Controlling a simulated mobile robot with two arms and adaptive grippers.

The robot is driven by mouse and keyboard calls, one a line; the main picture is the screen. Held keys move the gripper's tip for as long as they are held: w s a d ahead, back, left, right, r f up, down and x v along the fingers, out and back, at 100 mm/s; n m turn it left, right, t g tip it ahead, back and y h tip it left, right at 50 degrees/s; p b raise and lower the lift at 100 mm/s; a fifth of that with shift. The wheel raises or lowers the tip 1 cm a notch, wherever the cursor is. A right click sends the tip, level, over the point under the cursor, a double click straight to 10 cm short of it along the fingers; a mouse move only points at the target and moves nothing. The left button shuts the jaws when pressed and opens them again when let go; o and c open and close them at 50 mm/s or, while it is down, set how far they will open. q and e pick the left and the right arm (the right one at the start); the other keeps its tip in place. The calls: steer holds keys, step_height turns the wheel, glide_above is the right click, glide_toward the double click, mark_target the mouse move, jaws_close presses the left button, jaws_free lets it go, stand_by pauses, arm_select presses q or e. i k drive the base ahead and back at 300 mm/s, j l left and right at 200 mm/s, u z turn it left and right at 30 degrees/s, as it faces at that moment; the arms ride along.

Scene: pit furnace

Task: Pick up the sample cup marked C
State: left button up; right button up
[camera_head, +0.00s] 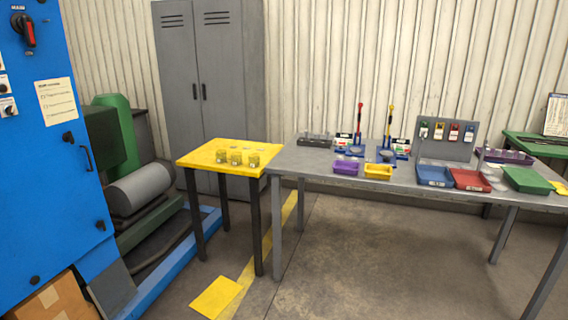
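Three small yellow cup-like items stand in a row on the yellow-topped table (200,157): a left one (221,156), a middle one (235,158) and a right one (253,160). Their markings are too small to read, so I cannot tell which, if any, is marked C. Small labels lie or stand behind them on the tabletop. Neither of my grippers is in view.
A long grey table (310,160) joins the yellow table's right side. It holds a purple tray (345,168), a yellow tray (378,171), and blue (434,176), red (470,180) and green (527,180) trays. A blue cabinet (50,200) stands left. The floor in front is clear.

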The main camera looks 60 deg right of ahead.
mark_target(221, 154)
steer(key=z, duration=1.5)
